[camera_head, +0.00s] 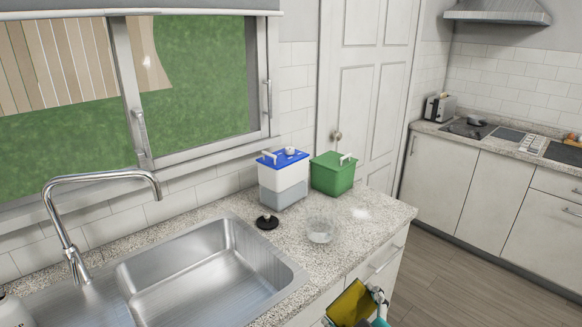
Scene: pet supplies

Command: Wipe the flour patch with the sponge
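The flour patch (362,213) is a small, faint white smear on the speckled counter, near its right end. The sponge (350,303) is yellow with a green side, at the bottom edge of the head view. It is in front of the cabinet and lower in the picture than the flour patch, apart from it. My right gripper (374,295) is at the sponge's right side and appears shut on it; its fingertips are partly hidden. My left gripper is not in view.
A clear glass bowl (321,230) stands left of the flour. Behind are a green box (333,174) and a white container with a blue lid (283,180). A black plug (267,222) lies by the steel sink (205,270). Counter right of the flour is clear.

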